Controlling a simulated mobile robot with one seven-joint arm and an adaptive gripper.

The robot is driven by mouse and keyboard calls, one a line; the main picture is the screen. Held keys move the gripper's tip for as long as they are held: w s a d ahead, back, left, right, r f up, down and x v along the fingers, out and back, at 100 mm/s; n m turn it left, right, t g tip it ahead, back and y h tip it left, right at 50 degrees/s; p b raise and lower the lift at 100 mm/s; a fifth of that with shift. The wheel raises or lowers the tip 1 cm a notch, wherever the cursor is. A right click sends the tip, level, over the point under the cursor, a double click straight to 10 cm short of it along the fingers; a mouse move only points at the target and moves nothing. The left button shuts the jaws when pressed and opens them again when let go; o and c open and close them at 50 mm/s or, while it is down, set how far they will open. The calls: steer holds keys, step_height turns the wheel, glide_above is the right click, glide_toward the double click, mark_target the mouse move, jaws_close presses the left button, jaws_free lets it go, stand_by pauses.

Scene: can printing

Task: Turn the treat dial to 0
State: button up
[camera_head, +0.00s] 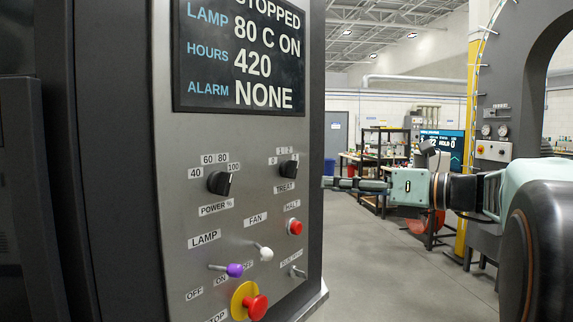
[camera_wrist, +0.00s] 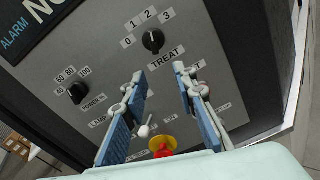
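The treat dial (camera_head: 288,169) is a black knob at the upper right of the grey control panel, above its TREAT label. In the wrist view the dial (camera_wrist: 154,41) has the marks 0, 1, 2 and 3 around its upper side, with 0 at its left. Which mark it points to is too small to tell for sure. My gripper (camera_head: 326,183) is to the right of the panel in the head view, apart from the dial. In the wrist view my gripper (camera_wrist: 161,73) is open and empty, its two blue-padded fingers spread below the dial.
The power dial (camera_head: 220,183) is left of the treat dial. Below are a red halt button (camera_head: 295,227), a white fan switch (camera_head: 264,253), a purple lamp switch (camera_head: 234,270) and a red stop button (camera_head: 256,306). The display (camera_head: 240,55) sits above. Open floor lies right of the panel.

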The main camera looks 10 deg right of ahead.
mark_target(297, 169)
steer(key=shift+m, duration=0.3)
steer(key=w+a, duration=0.2)
steer(key=w+a+r+p, duration=0.1)
steer(key=w+a, duration=0.1)
steer(key=w, duration=0.1)
steer(key=w+a+r, duration=0.1)
steer(key=w+a, duration=0.1)
steer(key=shift+w+a, duration=0.25)
steer(key=shift+a, duration=0.15)
steer(key=shift+c, duration=0.3)
jaws_close()
